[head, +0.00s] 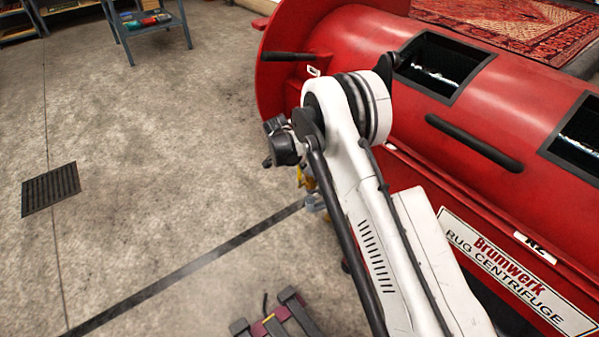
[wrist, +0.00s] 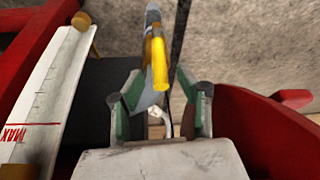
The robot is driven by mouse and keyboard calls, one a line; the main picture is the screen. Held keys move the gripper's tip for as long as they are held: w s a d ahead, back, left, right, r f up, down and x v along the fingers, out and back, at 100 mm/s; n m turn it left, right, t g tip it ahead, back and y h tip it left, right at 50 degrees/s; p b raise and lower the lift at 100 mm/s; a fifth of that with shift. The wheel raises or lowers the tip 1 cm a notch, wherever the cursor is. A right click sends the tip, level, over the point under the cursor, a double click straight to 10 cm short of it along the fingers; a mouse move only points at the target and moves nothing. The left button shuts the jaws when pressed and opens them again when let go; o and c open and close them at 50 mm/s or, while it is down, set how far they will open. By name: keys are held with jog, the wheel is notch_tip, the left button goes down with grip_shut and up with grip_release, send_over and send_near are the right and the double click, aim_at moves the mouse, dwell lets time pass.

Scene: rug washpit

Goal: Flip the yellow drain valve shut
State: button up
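The yellow drain valve handle (wrist: 159,65) shows in the wrist view, just above the space between my fingertips. A grey pipe-like part (wrist: 153,18) runs behind it. My gripper (wrist: 160,94) is open, with a dark, green-sided finger on each side and a gap between. I cannot tell whether either finger touches the handle. In the head view, a small bit of yellow (head: 307,178) shows low beside the red centrifuge (head: 335,40); my arm hides most of that area, including my fingertips.
A white gauge strip marked MAX (wrist: 45,95) stands at the left in the wrist view, with red casing around. In the head view, a floor grate (head: 50,189) and a blue-legged table (head: 150,30) lie left. A dark rack-like object (head: 278,318) stands at the bottom. The concrete floor between is clear.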

aim_at(300, 178)
jog(key=shift+b+x, duration=0.35)
jog(key=shift+x, duration=1.15)
grip_shut()
